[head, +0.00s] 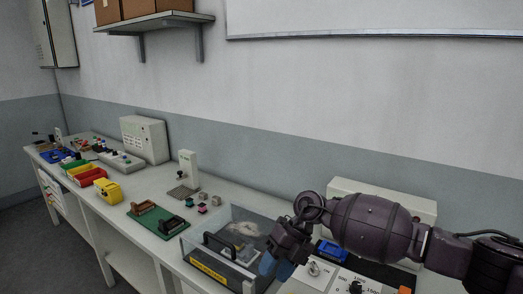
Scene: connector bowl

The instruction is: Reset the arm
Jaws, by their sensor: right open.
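My right arm comes in from the right over the workbench. My right gripper (277,268) points down, with blue fingertips, beside the right end of a clear-walled box (213,268) with a yellow label and a black handle. The gripper is open, and I see nothing between its fingers. Pale material shows inside the clear box. My left gripper is not in view.
A green board (160,222) with brown and black connectors lies left of the box. A panel with knobs (314,270) is right of the gripper.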

